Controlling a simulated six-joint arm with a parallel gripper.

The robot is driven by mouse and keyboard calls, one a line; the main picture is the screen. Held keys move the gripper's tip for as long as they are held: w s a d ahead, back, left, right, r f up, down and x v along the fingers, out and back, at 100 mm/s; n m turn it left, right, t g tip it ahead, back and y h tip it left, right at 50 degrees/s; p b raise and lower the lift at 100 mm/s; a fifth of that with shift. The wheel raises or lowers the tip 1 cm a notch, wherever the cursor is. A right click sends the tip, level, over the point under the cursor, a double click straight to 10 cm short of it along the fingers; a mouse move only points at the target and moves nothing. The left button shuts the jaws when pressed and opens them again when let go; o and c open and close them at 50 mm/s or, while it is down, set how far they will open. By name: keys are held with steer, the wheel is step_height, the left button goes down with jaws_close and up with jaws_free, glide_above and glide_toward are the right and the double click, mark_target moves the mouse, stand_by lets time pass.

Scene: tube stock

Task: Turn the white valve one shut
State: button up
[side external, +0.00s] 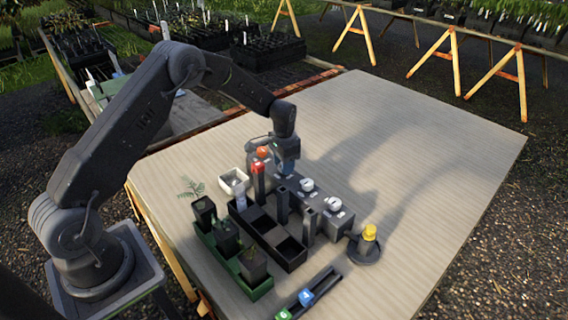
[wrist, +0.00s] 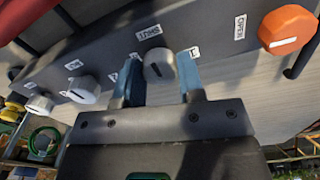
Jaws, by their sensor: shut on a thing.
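The white valve knob (wrist: 157,70) sits on a grey valve block (wrist: 115,47), with a dark slot line on its face and a SHUT label (wrist: 150,32) beside it. My gripper (wrist: 159,62) is shut on this knob, one blue finger on each side. In the side external view my gripper (side external: 287,166) points down at the block, hiding the knob. It is the white knob nearest the orange knob (wrist: 287,29), which has an OPEN label (wrist: 239,26). Its number label is too small to read surely.
Two more white knobs (side external: 307,184) (side external: 334,203) continue the row. A yellow knob (side external: 369,232) stands on a round black base. The table's right side is clear.

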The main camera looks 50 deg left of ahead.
steer(key=o, duration=0.9)
step_height(320, 180, up, 14)
stand_by(0.4)
